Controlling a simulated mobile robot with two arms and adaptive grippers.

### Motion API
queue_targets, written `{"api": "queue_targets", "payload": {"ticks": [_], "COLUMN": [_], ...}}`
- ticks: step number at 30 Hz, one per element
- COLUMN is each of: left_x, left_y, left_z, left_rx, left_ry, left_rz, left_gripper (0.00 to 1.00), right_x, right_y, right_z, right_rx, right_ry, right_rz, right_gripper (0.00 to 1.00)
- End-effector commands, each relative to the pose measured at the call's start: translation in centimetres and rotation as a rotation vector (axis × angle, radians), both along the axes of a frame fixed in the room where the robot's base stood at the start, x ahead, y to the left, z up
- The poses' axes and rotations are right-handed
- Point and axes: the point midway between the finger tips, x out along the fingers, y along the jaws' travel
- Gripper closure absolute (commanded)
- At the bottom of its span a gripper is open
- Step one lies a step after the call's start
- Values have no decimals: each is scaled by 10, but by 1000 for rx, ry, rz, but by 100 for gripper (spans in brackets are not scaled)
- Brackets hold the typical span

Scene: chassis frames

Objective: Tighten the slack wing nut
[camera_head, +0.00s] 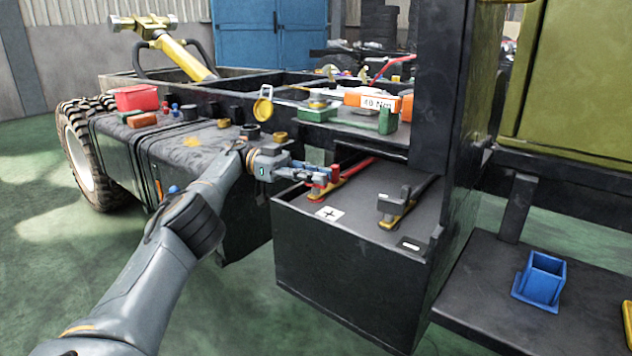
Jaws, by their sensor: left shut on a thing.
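My left arm reaches in from the left. Its gripper (322,174) is at the positive terminal of the black battery (345,272), beside the plus label. It is shut on a small part there, apparently the wing nut, which the fingers mostly hide. The red clamp (320,190) of the red cable (355,167) sits on this terminal, just under the fingertips. The other terminal has a grey clamp (394,204) on a black cable, near the minus label. I cannot see how tight the nut is. My right gripper is out of view.
A dark side box (185,150) at left bears a red bin (136,97) and several small parts. A green tool (385,120) and an orange box (372,100) lie on the frame behind the battery. A dark post (455,110) stands right of it. A blue holder (541,279) sits on the lower step.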

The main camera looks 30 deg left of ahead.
Motion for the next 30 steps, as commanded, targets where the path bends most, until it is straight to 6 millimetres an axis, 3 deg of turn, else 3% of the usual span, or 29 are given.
{"api": "queue_targets", "payload": {"ticks": [11, 12, 15, 30], "left_x": [1, 1, 0, 0], "left_y": [-1, -1, -1, 0], "left_z": [3, 3, 2, 2], "left_rx": [-3, -4, -3, 0], "left_ry": [-4, -4, -3, 0], "left_rz": [0, 0, -1, 1], "left_gripper": [100, 77, 62, 62], "right_x": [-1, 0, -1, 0], "right_y": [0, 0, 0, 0], "right_z": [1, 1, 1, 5], "right_rx": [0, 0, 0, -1], "right_ry": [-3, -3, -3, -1], "right_rz": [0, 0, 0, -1], "right_gripper": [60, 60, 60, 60]}}
